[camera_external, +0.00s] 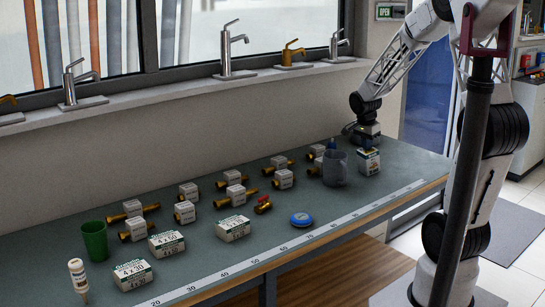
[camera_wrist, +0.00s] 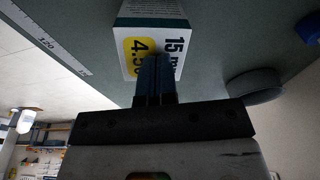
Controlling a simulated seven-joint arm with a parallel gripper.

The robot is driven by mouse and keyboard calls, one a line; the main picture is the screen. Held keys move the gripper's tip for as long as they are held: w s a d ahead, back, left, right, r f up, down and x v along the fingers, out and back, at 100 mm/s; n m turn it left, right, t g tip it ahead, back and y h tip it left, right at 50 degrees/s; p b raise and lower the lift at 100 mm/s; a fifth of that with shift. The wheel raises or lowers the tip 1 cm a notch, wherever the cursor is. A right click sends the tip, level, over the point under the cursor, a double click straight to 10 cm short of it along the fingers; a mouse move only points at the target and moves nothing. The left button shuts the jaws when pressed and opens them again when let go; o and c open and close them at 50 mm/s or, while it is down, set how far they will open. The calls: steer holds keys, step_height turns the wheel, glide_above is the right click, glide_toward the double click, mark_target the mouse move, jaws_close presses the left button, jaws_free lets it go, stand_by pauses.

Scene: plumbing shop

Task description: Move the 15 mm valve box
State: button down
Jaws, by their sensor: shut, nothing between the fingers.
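The 15 mm valve box (camera_external: 368,161), white with a green band, stands at the right end of the bench beside a grey mug. In the wrist view the box (camera_wrist: 150,40) shows its "15 mm" label and yellow price patch. My gripper (camera_wrist: 155,82) is shut and empty, its fingers overlapping the box's near face in the picture. I cannot tell whether they touch it. In the external view my gripper (camera_external: 366,139) is just above and behind the box; its fingertips are hard to make out there.
The grey mug (camera_external: 335,169) is close left of the box. Brass fittings with white tags, a blue disc (camera_external: 301,220), a red-handled valve (camera_external: 263,204), other boxes (camera_external: 233,229) and a green cup (camera_external: 95,241) lie further left. A ruler strip (camera_external: 300,240) runs along the front edge.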

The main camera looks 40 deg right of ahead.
steer(key=shift+s+a, duration=0.15)
steer(key=shift+s, duration=0.15)
steer(key=shift+r, duration=0.2)
steer(key=shift+w+a+r, duration=0.1)
steer(key=shift+r, duration=0.85)
steer(key=shift+a+r, duration=0.2)
steer(key=shift+r, duration=0.7)
steer(key=shift+a+r, duration=0.15)
steer(key=shift+r, duration=0.8)
steer(key=shift+a+r, duration=0.2)
steer(key=shift+r, duration=0.7)
steer(key=shift+a, duration=0.1)
